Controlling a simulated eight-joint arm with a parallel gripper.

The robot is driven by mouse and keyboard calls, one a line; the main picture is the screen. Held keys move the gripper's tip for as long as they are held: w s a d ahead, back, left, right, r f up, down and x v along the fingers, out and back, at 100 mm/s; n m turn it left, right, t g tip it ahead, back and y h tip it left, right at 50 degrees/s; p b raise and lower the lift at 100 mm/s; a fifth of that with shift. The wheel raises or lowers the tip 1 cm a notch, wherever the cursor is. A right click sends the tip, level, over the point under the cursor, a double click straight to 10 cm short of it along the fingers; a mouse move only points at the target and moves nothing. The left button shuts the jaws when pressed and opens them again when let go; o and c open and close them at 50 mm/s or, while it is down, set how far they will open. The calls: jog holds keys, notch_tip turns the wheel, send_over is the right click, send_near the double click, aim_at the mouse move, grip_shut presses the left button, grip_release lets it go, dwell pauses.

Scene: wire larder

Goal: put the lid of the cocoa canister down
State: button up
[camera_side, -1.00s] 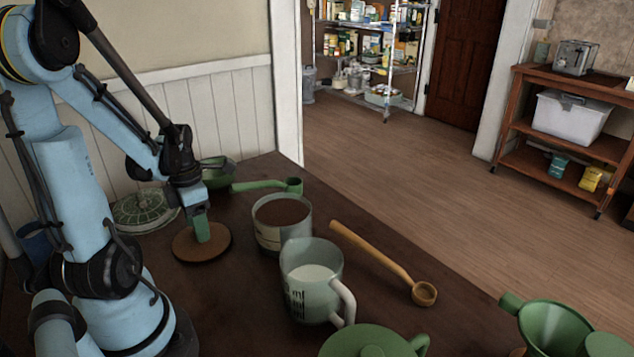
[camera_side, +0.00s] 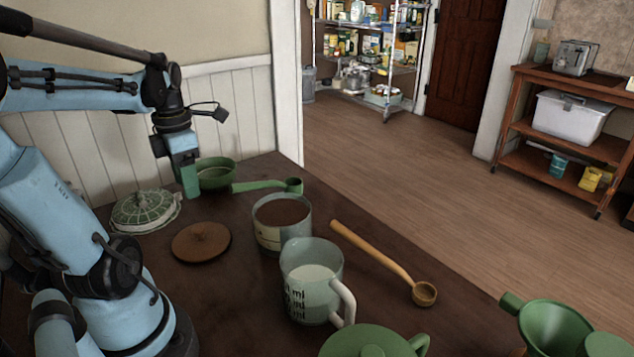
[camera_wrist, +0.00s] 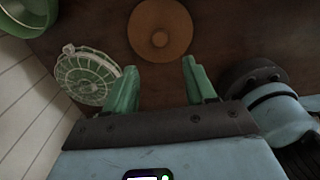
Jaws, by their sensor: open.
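The round brown lid (camera_side: 201,242) lies flat on the dark table, knob up, left of the cocoa canister. It also shows in the wrist view (camera_wrist: 160,28), beyond my fingertips. The cocoa canister (camera_side: 268,236) stands upright and uncovered, with brown powder inside. My gripper (camera_side: 190,183) is raised above the table, behind and apart from the lid. In the wrist view, my gripper's two green fingers (camera_wrist: 160,75) are spread with nothing between them.
A green scoop (camera_side: 268,186) lies behind the canister. A measuring jug (camera_side: 301,290), a wooden ladle (camera_side: 375,255) and a green lidded pot (camera_side: 350,343) stand or lie in front and right.

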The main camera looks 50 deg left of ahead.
jog(key=w+d+m+t, duration=0.3)
jog(key=w+d+m, duration=0.3)
jog(key=m, duration=1.2)
jog(key=w+d+m+t, duration=0.4)
jog(key=w+d+m, duration=0.2)
jog(key=d+m, duration=0.9)
jog(key=m, duration=0.3)
